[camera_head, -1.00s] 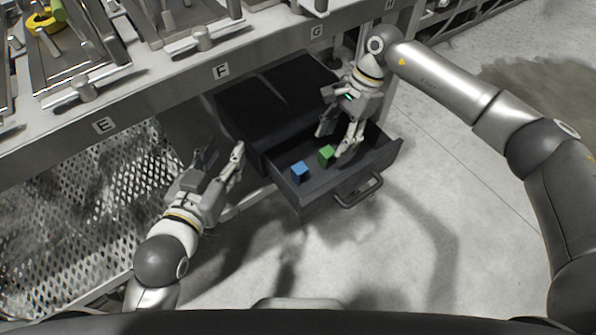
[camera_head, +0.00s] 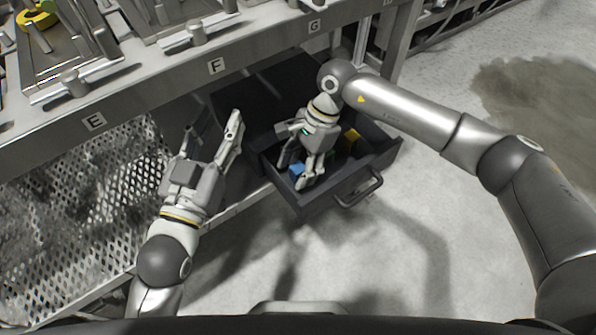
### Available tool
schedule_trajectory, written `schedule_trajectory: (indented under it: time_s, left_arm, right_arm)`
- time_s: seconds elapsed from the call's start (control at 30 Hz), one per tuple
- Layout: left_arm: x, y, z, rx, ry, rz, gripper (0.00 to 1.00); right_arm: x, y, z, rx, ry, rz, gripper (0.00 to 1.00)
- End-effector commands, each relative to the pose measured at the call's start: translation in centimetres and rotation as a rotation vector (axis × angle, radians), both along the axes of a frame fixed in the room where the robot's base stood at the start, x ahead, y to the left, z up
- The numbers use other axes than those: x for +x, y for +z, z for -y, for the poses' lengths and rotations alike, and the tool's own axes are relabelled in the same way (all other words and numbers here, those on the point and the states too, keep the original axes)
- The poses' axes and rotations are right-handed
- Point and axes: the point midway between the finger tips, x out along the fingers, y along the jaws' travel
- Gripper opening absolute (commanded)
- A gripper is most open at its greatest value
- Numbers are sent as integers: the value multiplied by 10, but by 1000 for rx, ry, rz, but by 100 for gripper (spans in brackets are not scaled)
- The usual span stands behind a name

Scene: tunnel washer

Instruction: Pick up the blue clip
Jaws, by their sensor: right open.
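The blue clip (camera_head: 296,169) shows as a small blue block inside the open black drawer (camera_head: 325,198), near its left end. It is partly hidden by my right gripper (camera_head: 291,176), which is open and reaches down into the drawer with its fingers on either side of the blue clip in the picture. I cannot tell whether the fingers touch it. My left gripper (camera_head: 216,128) is open and empty, left of the drawer and pointing up toward the bench.
A yellow block (camera_head: 351,135) lies further right in the drawer, and a green block (camera_head: 332,155) is mostly hidden behind my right gripper. The drawer handle (camera_head: 359,190) sticks out in front. The bench edge (camera_head: 270,55) runs above, and perforated mesh (camera_head: 70,200) is at the left. The floor at the right is clear.

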Motion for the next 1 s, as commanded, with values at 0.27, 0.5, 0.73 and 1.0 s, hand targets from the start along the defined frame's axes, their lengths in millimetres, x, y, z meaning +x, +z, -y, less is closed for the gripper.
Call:
schedule_trajectory:
  time_s: [0.27, 0.5, 0.73, 1.0]
  left_arm:
    - [0, 4, 0, -6, -1, 21, 40]
    - [0, 4, 0, -6, -1, 20, 40]
    - [0, 4, 0, -5, -1, 19, 40]
    - [0, 4, 0, -4, 0, 16, 40]
  right_arm:
    - [-1, -4, -1, -1, 0, 1, 52]
    - [-1, -4, -1, 0, 0, 0, 26]
    - [-1, -4, -1, 0, 0, 0, 10]
    - [-1, -1, -1, 0, 0, 0, 10]
